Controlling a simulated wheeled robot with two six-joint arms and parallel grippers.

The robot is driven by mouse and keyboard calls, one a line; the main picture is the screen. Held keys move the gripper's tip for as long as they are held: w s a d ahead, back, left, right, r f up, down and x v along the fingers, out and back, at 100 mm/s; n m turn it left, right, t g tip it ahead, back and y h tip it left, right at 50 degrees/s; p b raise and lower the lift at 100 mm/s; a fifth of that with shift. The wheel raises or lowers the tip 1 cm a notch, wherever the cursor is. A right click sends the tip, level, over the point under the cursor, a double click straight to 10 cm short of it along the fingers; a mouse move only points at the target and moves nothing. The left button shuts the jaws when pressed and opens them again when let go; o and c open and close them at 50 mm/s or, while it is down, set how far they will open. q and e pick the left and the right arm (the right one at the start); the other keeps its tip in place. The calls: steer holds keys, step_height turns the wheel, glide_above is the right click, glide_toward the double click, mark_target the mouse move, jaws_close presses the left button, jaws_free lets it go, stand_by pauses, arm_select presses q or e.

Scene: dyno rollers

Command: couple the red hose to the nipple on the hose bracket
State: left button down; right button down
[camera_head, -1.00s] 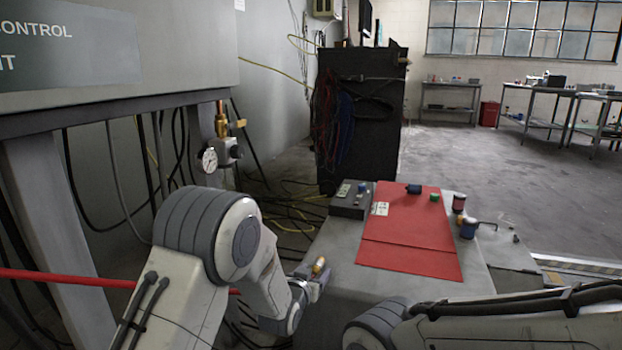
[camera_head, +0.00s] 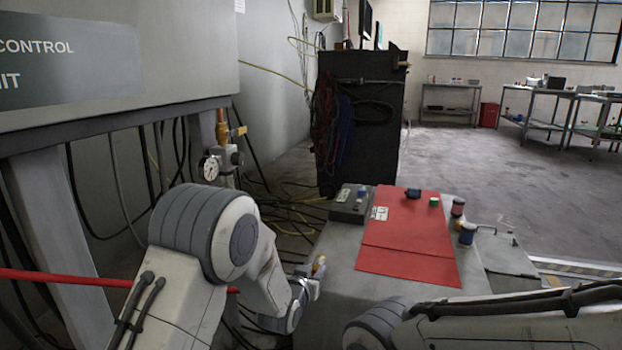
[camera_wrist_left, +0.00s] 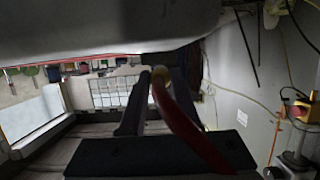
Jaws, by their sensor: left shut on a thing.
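The red hose (camera_head: 70,278) comes in from the left edge and passes behind my left arm. My left gripper (camera_head: 313,276) is shut on the hose's end, where a small brass-coloured fitting (camera_head: 319,265) shows. In the left wrist view the hose (camera_wrist_left: 193,130) runs between the two fingers (camera_wrist_left: 158,98). A brass fitting (camera_head: 222,128) stands upright at the wall unit, above a grey block with a round gauge (camera_head: 210,168); it is apart from my gripper. I cannot tell which part is the bracket's nipple. My right arm crosses the lower right, its gripper out of view.
A grey bench (camera_head: 330,290) with a red mat (camera_head: 405,245) lies in front. A black cabinet (camera_head: 360,120) stands behind. Cables hang below the control unit (camera_head: 110,60).

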mark_target(314, 268)
arm_select(q)
steer(key=shift+r+p, duration=1.15)
steer(key=shift+r, duration=0.6)
steer(key=s+a+r+n+y+p, duration=0.2)
steer(key=s+a+p, duration=0.25)
steer(key=a, duration=0.55)
steer(key=s+a+r+n+y+p, duration=0.25)
steer(key=s+a, duration=0.35)
steer(key=a, duration=0.4)
step_height(314, 268, up, 37)
steer(key=p, duration=3.7)
steer(key=shift+w+d+m+t+p, duration=0.15)
steer(key=shift+d+m+t+p, duration=0.1)
steer(key=shift+m+t+p, duration=0.15)
